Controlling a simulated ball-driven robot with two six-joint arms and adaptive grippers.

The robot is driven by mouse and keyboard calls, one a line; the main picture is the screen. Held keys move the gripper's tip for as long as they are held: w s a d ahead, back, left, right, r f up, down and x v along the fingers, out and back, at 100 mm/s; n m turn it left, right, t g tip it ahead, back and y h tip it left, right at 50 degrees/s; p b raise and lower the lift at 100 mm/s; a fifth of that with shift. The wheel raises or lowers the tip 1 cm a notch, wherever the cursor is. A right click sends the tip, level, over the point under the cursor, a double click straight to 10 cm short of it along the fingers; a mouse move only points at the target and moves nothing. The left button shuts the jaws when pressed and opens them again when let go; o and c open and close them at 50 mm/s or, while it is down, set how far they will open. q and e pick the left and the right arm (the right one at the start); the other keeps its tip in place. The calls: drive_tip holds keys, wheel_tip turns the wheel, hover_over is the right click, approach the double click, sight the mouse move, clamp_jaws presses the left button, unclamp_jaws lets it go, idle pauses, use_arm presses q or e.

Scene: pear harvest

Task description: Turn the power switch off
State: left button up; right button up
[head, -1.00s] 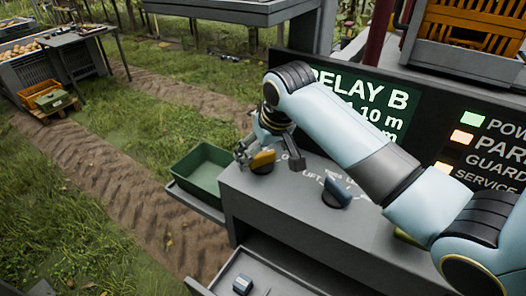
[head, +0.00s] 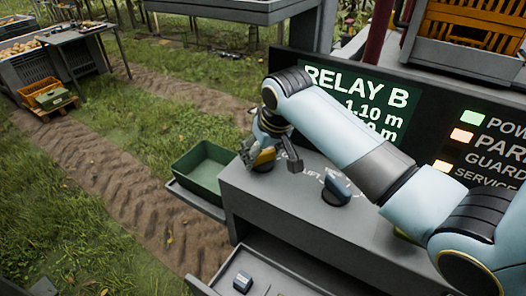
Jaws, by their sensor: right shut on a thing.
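The power switch (head: 264,157) is an orange-yellow rotary knob on the left end of the grey console top. My right gripper (head: 267,160) is over it from above, with its fingers shut on the knob. The fingers and wrist hide part of the knob and most of its printed label. A power lamp (head: 472,118) glows green on the dark panel at the right. My left gripper is not in view.
A blue-grey knob (head: 336,188) marked "LIFT" stands right of the switch. A green bin (head: 204,168) sits on a ledge left of the console (head: 275,215). An open drawer (head: 265,275) with a small blue-grey item is below. The display (head: 360,100) reads "RELAY B".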

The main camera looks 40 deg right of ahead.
drive_tip(key=n+y, duration=0.1)
drive_tip(key=n, duration=0.3)
drive_tip(key=n+y, duration=0.1)
drive_tip(key=n, duration=0.1)
drive_tip(key=shift+d+y, duration=0.25)
drive_tip(key=shift+y, duration=0.05)
drive_tip(key=n, duration=0.3)
drive_tip(key=n+g+y, duration=0.1)
drive_tip(key=n, duration=0.1)
drive_tip(key=shift+w+n+g+y, duration=0.15)
drive_tip(key=shift+n+g+y, duration=0.15)
drive_tip(key=shift+n, duration=0.1)
drive_tip(key=o, duration=1.2)
drive_tip(key=v, duration=1.2)
